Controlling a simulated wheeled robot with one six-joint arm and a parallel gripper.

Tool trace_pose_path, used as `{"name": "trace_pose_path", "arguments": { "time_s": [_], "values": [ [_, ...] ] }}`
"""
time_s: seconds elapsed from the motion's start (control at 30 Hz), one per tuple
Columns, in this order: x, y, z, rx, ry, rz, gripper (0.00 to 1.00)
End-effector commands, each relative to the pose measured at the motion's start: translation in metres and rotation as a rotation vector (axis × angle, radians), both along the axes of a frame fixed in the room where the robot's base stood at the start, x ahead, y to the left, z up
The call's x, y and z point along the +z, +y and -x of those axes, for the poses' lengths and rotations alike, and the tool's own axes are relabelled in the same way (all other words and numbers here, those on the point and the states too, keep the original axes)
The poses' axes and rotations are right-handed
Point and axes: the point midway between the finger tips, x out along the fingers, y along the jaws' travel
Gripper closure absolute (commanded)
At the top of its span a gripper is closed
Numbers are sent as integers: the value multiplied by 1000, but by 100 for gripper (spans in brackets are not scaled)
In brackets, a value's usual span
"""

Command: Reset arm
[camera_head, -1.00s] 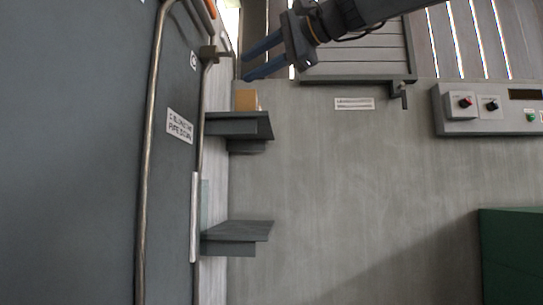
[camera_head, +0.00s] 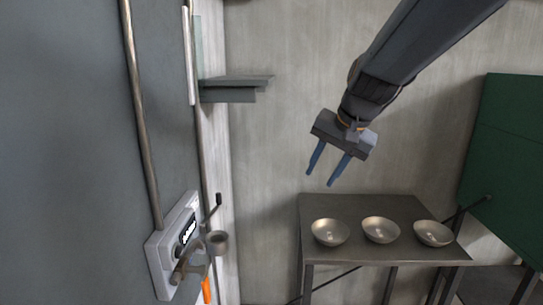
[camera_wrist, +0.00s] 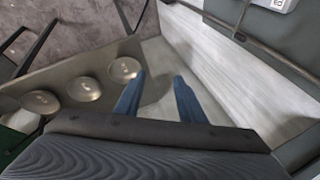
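My gripper (camera_head: 320,180) hangs from the arm at the upper right of the head view, its two blue fingers apart with nothing between them. It points down and to the left, in front of the wall and above the table. In the wrist view the open fingers (camera_wrist: 158,95) also show empty. Three metal bowls stand in a row on the table: the left bowl (camera_head: 330,232), the middle bowl (camera_head: 380,230) and the right bowl (camera_head: 433,233). All three show in the wrist view too, left of the fingers. The gripper touches none of them.
The grey metal table (camera_head: 340,206) stands against the wall. A dark green cabinet (camera_head: 510,150) is at the right. A wall shelf (camera_head: 235,85) is at the upper left. A dark door with a lock box (camera_head: 178,245) fills the left side.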

Motion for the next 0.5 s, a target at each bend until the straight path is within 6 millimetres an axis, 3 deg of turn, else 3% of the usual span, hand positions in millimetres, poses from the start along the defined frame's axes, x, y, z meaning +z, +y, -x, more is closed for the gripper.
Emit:
{"name": "trace_pose_path", "arguments": {
  "time_s": [0.03, 0.2, 0.33, 0.5],
  "values": [
    [-35, -9, 17, 30, 36, 46, 64],
    [-127, -38, 82, 171, 133, 198, 64],
    [-179, -54, 132, 284, 196, 282, 64],
    [-215, -67, 175, 389, 247, 338, 64]
  ]
}}
